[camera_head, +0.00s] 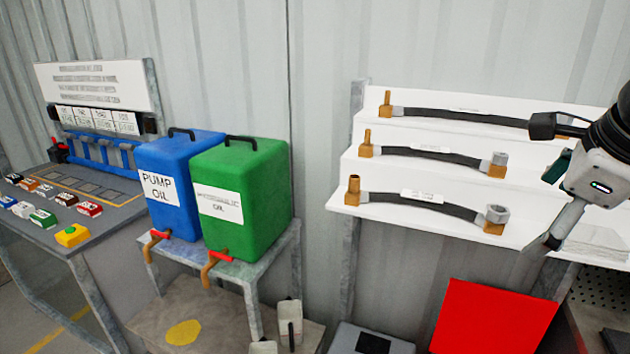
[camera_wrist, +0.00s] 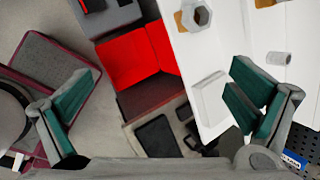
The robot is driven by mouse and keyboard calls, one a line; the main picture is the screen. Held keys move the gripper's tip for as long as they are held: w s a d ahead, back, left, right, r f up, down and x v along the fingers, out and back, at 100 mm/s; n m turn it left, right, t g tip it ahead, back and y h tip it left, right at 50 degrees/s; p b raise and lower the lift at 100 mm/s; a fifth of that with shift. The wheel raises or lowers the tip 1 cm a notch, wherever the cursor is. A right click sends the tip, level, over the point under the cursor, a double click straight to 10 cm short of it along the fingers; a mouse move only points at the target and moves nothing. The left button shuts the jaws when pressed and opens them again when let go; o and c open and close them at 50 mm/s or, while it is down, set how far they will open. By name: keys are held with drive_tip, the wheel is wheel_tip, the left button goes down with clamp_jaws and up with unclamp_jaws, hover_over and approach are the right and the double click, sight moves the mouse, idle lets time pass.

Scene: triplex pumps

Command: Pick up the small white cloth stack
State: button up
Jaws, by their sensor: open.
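The small white cloth stack (camera_head: 597,241) lies on the lowest white shelf at the right, partly hidden by my gripper in the head view. In the wrist view a pale, flat, squarish stack (camera_wrist: 210,98) sits on the white shelf, nearer the right finger. My gripper (camera_head: 550,205) is beside and above the stack in the head view. In the wrist view my gripper (camera_wrist: 160,100) has its green-padded fingers spread wide, with nothing held. The stack is not touched by the pads as far as I can see.
Stepped white shelves (camera_head: 410,208) hold several black hoses (camera_head: 420,203) with brass ends. A red panel (camera_head: 492,318) stands below. Blue (camera_head: 185,165) and green (camera_head: 245,180) oil tanks stand left. A perforated surface (camera_head: 603,287) lies under the shelf at right.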

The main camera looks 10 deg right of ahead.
sight(592, 234)
drive_tip(key=s+d+r+m+h+p, duration=0.1)
drive_tip(key=s+d+r+m, duration=0.1)
drive_tip(key=d+m, duration=0.45)
drive_tip(key=s+d+r+m+h, duration=0.1)
drive_tip(key=s+d+r+m, duration=0.1)
drive_tip(key=d+m, duration=0.5)
drive_tip(key=shift+m, duration=0.45)
drive_tip(key=x, duration=1.3)
drive_tip(key=shift+w+a+f, duration=0.2)
drive_tip(key=shift+w+a, duration=0.1)
drive_tip(key=shift+w, duration=0.15)
drive_tip(key=c, duration=1.1)
